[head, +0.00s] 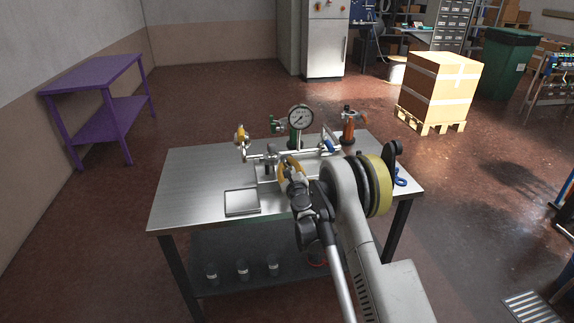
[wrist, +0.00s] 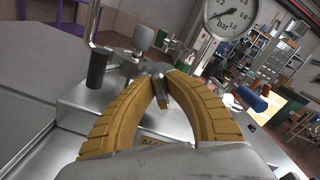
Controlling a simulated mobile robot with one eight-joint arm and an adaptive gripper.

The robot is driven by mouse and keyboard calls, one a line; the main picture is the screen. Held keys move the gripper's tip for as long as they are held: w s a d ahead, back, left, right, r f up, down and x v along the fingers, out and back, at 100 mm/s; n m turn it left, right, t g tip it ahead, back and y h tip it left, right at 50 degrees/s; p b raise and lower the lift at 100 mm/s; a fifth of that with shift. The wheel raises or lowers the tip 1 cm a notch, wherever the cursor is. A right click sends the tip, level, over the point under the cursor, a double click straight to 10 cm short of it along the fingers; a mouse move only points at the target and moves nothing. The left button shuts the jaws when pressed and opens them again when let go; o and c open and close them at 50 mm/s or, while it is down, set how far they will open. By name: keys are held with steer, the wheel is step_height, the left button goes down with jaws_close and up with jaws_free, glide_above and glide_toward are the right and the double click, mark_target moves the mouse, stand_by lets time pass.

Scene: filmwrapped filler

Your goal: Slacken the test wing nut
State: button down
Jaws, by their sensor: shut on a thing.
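My gripper (head: 288,166) is over the steel bench, in among the fittings of a small pipe rig. In the wrist view its two ochre ribbed fingers (wrist: 163,82) curve in and their tips close on a small grey metal part. This part looks like the test wing nut (wrist: 161,92); most of it is hidden between the tips, so I cannot tell its angle. In the head view my gripper covers the nut. A round pressure gauge (head: 300,117) stands upright just behind the rig, and it also shows in the wrist view (wrist: 230,15).
The steel bench (head: 185,190) carries a flat square tray (head: 241,202) at the front and a red-orange fitting (head: 348,128) at the back right. Several dark cups stand on its lower shelf. A purple table (head: 95,75) and a boxed pallet (head: 440,88) stand apart.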

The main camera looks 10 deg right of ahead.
steer(key=n, duration=0.6)
steer(key=shift+a+f+n, duration=0.15)
steer(key=shift+n, duration=0.15)
steer(key=n, duration=0.3)
steer(key=shift+n, duration=0.4)
steer(key=n, duration=0.3)
steer(key=shift+f+n, duration=0.15)
steer(key=shift+n, duration=0.15)
steer(key=n, duration=0.6)
steer(key=shift+f, duration=0.15)
steer(key=n, duration=0.5)
steer(key=shift+d, duration=0.25)
steer(key=shift+n, duration=0.4)
steer(key=c, duration=1.4)
jaws_free()
steer(key=shift+f, duration=0.1)
